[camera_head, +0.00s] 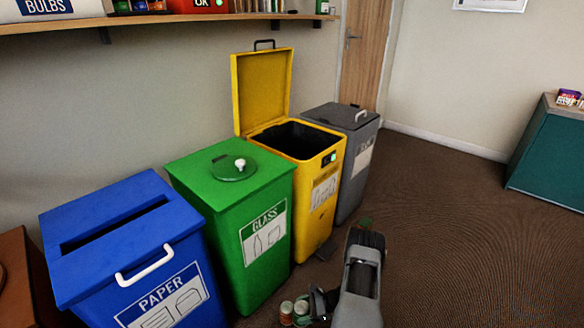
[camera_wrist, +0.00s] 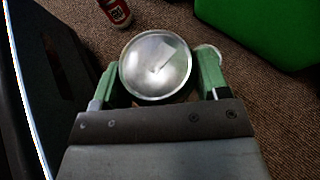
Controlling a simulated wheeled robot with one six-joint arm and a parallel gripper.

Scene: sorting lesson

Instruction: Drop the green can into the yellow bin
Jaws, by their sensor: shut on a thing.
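The yellow bin (camera_head: 320,190) stands between the green and grey bins, its lid (camera_head: 262,88) raised and its dark opening showing. My gripper (camera_wrist: 157,72) is shut on a can, which I take for the green can (camera_wrist: 157,66). In the wrist view it shows its round silver top between the two green fingers; its side is mostly hidden, so its colour is unclear there.
A red and white can (camera_wrist: 115,12) is on the floor ahead of my gripper. The blue paper bin (camera_head: 130,240), green glass bin (camera_head: 240,200) and grey bin (camera_head: 350,150) line the wall. A shelf (camera_head: 150,20) hangs above. Brown carpet on the right is clear.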

